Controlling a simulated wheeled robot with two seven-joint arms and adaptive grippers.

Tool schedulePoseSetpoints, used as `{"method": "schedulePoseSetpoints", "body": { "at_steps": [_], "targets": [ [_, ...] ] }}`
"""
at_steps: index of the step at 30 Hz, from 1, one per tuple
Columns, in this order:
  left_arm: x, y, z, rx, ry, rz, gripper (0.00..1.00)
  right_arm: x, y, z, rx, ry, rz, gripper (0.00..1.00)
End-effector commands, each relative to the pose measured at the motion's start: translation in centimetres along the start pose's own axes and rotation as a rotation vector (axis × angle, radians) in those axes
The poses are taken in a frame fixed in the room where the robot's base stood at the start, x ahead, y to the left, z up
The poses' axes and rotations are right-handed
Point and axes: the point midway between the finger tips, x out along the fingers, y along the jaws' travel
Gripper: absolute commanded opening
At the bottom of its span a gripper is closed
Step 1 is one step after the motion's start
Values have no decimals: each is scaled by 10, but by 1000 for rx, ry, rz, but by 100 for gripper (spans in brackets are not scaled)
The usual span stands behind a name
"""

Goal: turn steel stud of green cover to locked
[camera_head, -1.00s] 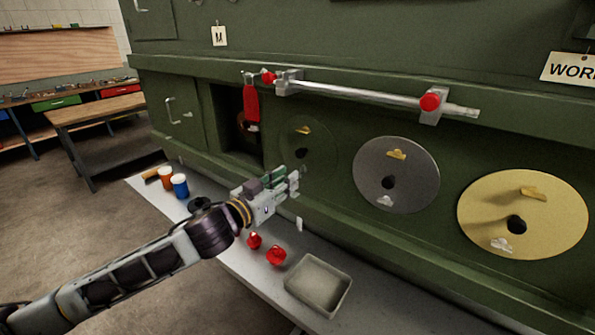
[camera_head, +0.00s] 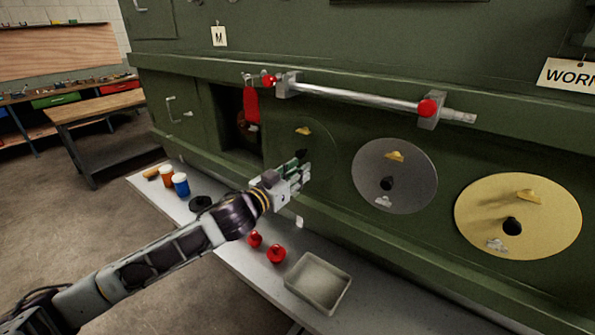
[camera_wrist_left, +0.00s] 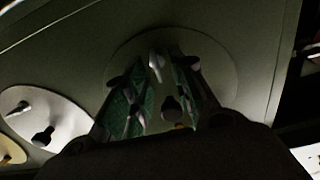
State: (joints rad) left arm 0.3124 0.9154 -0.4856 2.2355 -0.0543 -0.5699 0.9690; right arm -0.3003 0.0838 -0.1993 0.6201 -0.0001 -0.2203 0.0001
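The green cover (camera_head: 325,145) is a round disc on the green fuselage wall, left of two other discs. A brass stud (camera_head: 303,131) shows near its top, with a dark knob below it. My left gripper (camera_head: 301,178) is at the lower part of this cover and hides the steel stud in the head view. In the left wrist view the cover (camera_wrist_left: 215,65) fills the middle, and the pale steel stud (camera_wrist_left: 155,62) appears between the two spread green-padded fingers (camera_wrist_left: 157,72). The fingers look open; contact with the stud cannot be told. My right gripper is out of view.
A grey disc (camera_head: 415,180) and a brass-coloured disc (camera_head: 560,215) sit to the right. A steel bar (camera_head: 360,96) with red knobs runs above. On the ledge below are a tray (camera_head: 318,283), red knobs (camera_head: 275,253) and blue (camera_head: 181,184) and orange containers (camera_head: 166,173).

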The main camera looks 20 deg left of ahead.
Motion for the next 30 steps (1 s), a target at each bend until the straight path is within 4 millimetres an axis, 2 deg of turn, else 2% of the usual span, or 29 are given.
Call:
{"method": "schedulePoseSetpoints", "body": {
  "at_steps": [11,18,30],
  "targets": [
    [2,0,0,0,1,1,26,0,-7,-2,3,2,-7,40],
    [2,0,0,0,1,1,0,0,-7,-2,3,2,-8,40],
    [2,1,0,13,1,1,0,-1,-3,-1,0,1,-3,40]
  ]
}}
